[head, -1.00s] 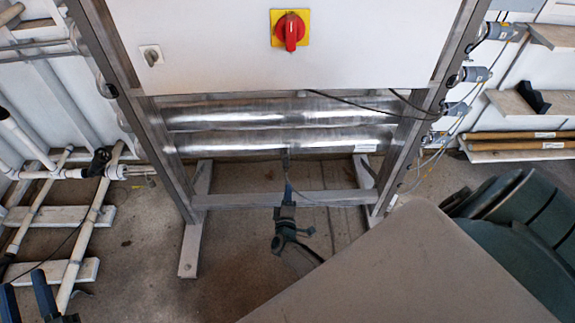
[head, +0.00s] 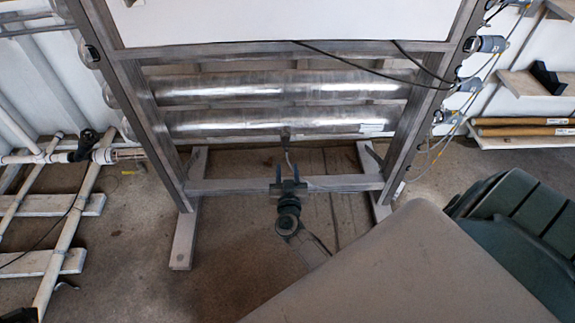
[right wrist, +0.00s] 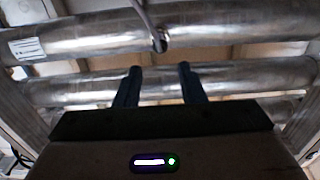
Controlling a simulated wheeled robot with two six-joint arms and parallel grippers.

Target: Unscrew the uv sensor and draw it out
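The uv sensor (head: 286,134) is a small dark fitting on the underside of the lower steel tube (head: 230,124), with a thin cable hanging from it. In the right wrist view the sensor (right wrist: 159,42) is a metal end with the cable attached. My right gripper (head: 287,168) is below the sensor, its two fingers pointing up towards the tube. The fingers (right wrist: 158,78) are apart with nothing between them, and the sensor is beyond their tips, not touched. Of my left arm only a dark bit (head: 22,315) shows at the bottom left edge; its fingers are not clear.
A steel frame stands around the tubes, with a crossbar (head: 235,186) close to the right gripper. A white cabinet panel (head: 280,20) is above. Dark cables (head: 345,62) cross the upper tube.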

